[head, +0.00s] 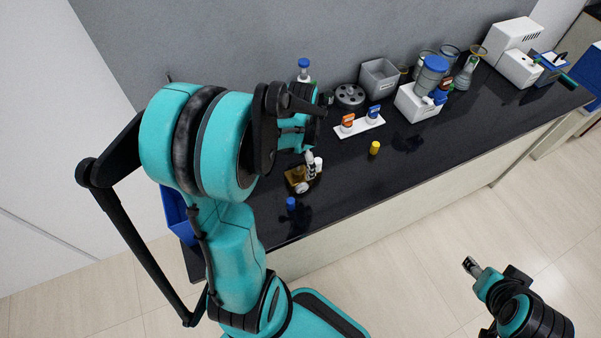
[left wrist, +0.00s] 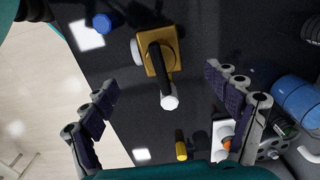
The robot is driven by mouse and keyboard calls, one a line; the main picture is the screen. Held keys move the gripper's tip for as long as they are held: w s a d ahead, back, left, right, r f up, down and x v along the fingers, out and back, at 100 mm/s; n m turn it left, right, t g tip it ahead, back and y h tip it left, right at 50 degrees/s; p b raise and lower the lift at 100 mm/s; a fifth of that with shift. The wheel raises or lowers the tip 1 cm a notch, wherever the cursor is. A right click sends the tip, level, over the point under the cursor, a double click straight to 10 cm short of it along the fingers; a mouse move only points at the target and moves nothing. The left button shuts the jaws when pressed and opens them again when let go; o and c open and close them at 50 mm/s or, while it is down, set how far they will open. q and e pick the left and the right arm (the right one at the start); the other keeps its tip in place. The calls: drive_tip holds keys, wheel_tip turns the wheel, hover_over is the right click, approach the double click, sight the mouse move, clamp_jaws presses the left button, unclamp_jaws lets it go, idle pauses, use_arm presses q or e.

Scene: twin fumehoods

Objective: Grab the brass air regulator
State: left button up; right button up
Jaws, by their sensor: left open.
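The brass air regulator (head: 297,178) sits on the black bench, a yellow-brown block with pale round parts and a dark bar. In the left wrist view the regulator (left wrist: 165,38) lies at the upper middle, its dark bar ending in a white knob. My left gripper (left wrist: 161,78) is open and empty, with its two purple-padded fingers spread on either side below the brass block. In the head view my left gripper (head: 309,157) is mostly hidden by its own arm, just above the regulator. My right gripper (head: 472,266) hangs over the floor, away from the bench; its jaws are too small to read.
A blue cap (head: 291,203) and a yellow cap (head: 375,147) stand near the regulator. Behind are a white rack (head: 358,126) with bottles, a grey bin (head: 379,76) and a white device (head: 417,105). The bench front to the right is clear.

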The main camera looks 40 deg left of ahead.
sight(301, 176)
use_arm(q)
drive_tip(key=shift+a+f, duration=0.1)
drive_tip(key=shift+f, duration=0.25)
drive_tip(key=f+b, duration=0.1)
drive_tip(key=f, duration=0.2)
drive_tip(key=f+b, duration=0.1)
drive_tip(key=f, duration=0.3)
drive_tip(key=shift+s+d+f, duration=0.1)
drive_tip(key=shift+d+f, duration=0.05)
drive_tip(key=shift+d, duration=0.05)
drive_tip(key=shift+c, duration=0.3)
drive_tip(key=c, duration=1.9)
drive_tip(key=shift+o, duration=0.2)
